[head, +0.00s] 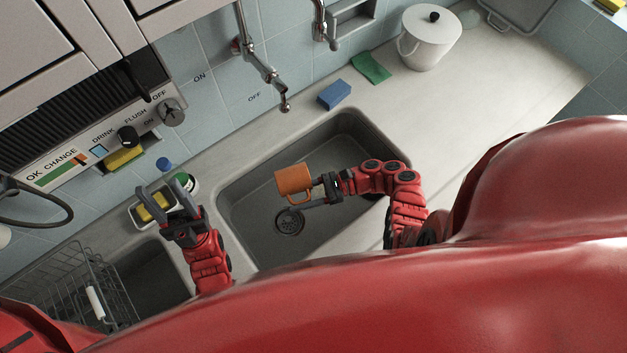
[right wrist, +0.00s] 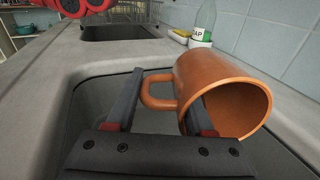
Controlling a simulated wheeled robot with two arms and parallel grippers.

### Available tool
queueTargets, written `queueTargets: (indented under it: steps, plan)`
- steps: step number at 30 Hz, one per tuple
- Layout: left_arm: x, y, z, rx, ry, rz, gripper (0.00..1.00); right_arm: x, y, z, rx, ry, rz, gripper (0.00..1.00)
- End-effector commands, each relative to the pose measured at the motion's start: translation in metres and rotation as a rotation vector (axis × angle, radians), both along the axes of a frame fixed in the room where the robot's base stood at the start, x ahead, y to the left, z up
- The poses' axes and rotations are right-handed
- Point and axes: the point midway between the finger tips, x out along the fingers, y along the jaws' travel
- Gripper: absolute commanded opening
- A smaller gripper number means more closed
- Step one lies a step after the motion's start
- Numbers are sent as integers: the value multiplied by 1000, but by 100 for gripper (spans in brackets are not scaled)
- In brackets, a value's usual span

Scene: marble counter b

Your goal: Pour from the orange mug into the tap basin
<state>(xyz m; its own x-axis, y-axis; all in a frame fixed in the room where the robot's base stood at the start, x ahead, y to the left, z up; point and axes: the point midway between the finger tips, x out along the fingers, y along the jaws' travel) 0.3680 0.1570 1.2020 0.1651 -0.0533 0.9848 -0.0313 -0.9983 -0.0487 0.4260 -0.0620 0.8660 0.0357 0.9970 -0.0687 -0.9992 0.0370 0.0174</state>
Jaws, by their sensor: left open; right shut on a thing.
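The orange mug (head: 293,182) is over the large sink basin under the tap, the tap basin (head: 243,199). My right gripper (head: 325,187) is shut on the mug's handle side and holds it above the basin. In the right wrist view the mug (right wrist: 215,85) is tilted, with its mouth toward the lower right and its handle (right wrist: 155,92) between the fingers. No liquid shows in or below it. My left gripper (head: 166,203) is open and empty, over the counter area left of the basin. The tap (head: 268,75) stands behind the basin.
A blue sponge (head: 334,94), a green cloth (head: 371,68) and a white lidded pot (head: 430,38) are on the counter behind and right. A tray with a yellow sponge (head: 152,208) lies by my left gripper. A wire rack (head: 75,280) stands at lower left. The right counter is clear.

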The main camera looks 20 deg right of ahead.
Motion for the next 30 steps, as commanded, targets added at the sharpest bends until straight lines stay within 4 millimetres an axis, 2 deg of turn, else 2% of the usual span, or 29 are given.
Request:
queueTargets:
  steps: [11,14,18,30]
  plan:
    - [0,0,-3,0,0,0,50,1,-2,3,40,-4,0,0]
    - [0,0,6,0,0,0,50,-1,2,3,-26,-5,6,0]
    - [0,0,11,0,0,0,50,-1,10,-6,-157,-2,4,0]
    - [0,0,13,0,0,0,50,0,18,-12,-249,-2,4,0]
